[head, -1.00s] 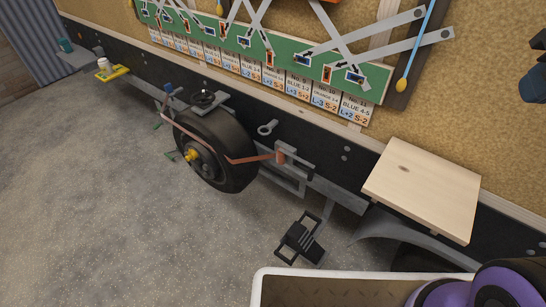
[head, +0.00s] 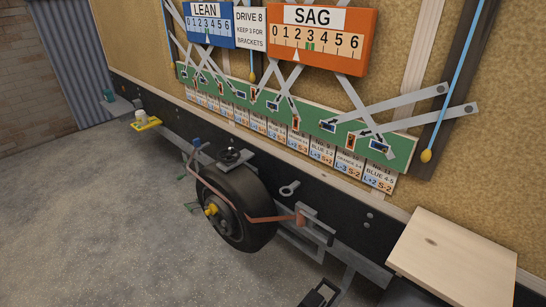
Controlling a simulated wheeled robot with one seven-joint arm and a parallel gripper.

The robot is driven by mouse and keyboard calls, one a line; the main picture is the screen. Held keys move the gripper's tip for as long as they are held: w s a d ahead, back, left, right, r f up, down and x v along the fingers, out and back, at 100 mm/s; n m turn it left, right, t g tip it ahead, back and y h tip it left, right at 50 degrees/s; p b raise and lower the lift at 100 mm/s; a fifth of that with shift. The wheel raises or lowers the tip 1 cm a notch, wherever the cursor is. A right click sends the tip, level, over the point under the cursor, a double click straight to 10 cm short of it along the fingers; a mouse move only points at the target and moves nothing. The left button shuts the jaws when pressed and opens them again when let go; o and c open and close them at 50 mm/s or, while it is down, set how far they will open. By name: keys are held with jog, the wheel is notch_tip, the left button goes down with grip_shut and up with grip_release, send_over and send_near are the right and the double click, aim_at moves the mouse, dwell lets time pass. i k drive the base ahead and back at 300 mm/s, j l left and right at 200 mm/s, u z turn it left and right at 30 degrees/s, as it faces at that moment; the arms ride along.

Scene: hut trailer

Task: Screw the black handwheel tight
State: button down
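The black handwheel (head: 231,156) sits on a grey bracket just above the tyre, at the middle left of the head view. It is small here, and I cannot tell how tight it is. The black tyre (head: 239,205) has a yellow hub (head: 211,210) and stands beside the dark trailer side. A reddish-brown bar (head: 270,218) runs across the tyre to a grey bracket on its right.
A wooden shelf board (head: 452,258) juts out at the lower right. A blue LEAN gauge (head: 209,24) and an orange SAG gauge (head: 318,38) hang above a green strip (head: 262,98) with crossed grey bars. The grey floor at left (head: 90,220) is clear.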

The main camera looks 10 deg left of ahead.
aim_at(229, 157)
jog(key=i+j, duration=0.1)
jog(key=j, duration=0.3)
jog(key=i+j, duration=0.1)
jog(key=j, duration=0.3)
jog(key=i+j, duration=0.1)
jog(key=j, duration=0.3)
jog(key=i+j, duration=0.1)
jog(key=j, duration=0.3)
jog(key=i+j, duration=0.15)
jog(key=j, duration=0.25)
jog(key=i+j, duration=0.15)
jog(key=j, duration=0.25)
jog(key=i+j, duration=0.15)
jog(key=j, duration=0.2)
jog(key=i+j, duration=0.15)
jog(key=j, duration=0.25)
jog(key=i+j, duration=0.15)
jog(key=j, duration=0.25)
jog(key=i+j, duration=0.15)
jog(key=j, duration=0.25)
